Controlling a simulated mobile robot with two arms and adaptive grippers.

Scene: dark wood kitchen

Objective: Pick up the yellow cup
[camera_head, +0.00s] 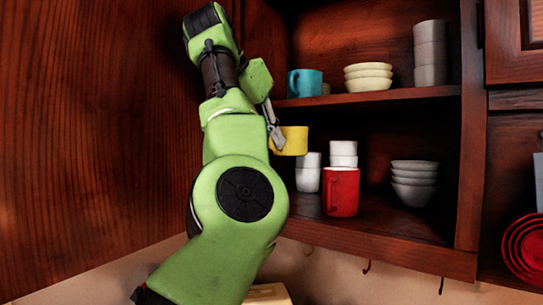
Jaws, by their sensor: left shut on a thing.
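The yellow cup (294,141) is in the middle of the head view, in front of the lower shelf opening and above the white cups there. My left gripper (275,136) is shut on the cup at its left side. The cup looks upright and appears raised off the shelf. My green left arm hides part of the cup's left side. My right gripper is not in view.
On the lower shelf (385,232) stand a red mug (341,191), stacked white cups (343,154) and grey bowls (414,182). The upper shelf (395,95) holds a teal mug (305,83), cream bowls (368,77) and stacked grey cups (430,53). A wooden door panel (85,140) fills the left.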

